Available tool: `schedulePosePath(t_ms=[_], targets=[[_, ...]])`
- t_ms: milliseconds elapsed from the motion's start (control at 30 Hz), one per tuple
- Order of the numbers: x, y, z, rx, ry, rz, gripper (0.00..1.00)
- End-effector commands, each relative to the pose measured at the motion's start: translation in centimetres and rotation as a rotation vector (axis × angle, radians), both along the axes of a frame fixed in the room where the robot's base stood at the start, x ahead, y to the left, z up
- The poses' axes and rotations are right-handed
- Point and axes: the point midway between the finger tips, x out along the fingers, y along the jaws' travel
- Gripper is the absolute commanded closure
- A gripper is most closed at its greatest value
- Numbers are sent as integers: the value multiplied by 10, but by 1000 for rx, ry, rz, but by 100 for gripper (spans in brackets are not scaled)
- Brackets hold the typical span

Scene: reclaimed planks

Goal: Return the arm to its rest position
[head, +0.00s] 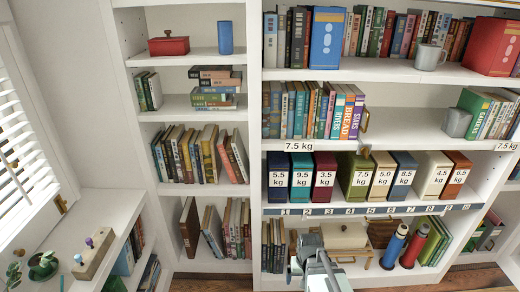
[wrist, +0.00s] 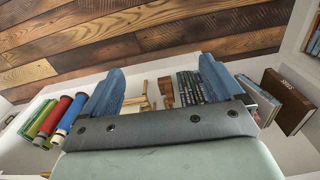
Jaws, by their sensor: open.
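My gripper (wrist: 161,72) shows in the wrist view with its two blue fingers spread apart and nothing between them. In the head view my arm (head: 318,268) rises from the bottom edge, in front of the lowest shelf of the bookcase (head: 400,210). Its fingers are hard to make out there. The wrist view looks past the fingers at the lower shelf and plank floor, which appears at the top of that picture.
Labelled weight boxes (head: 325,176) stand in a row above a numbered strip. A cream box (head: 345,237), a blue bottle (head: 394,246) and a red bottle (head: 414,246) stand on the lowest shelf. A side ledge (head: 100,240) is at left. Plank floor (wrist: 130,35) lies before the bookcase.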

Motion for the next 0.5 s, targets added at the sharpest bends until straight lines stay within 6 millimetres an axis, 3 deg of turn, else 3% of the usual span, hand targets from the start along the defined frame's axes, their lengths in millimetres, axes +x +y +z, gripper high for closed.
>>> schedulePosePath(t_ms=[100,500], targets=[[-16,-22,-3,-9,17,45,6],[-68,-19,-65,-5,148,44,6]])
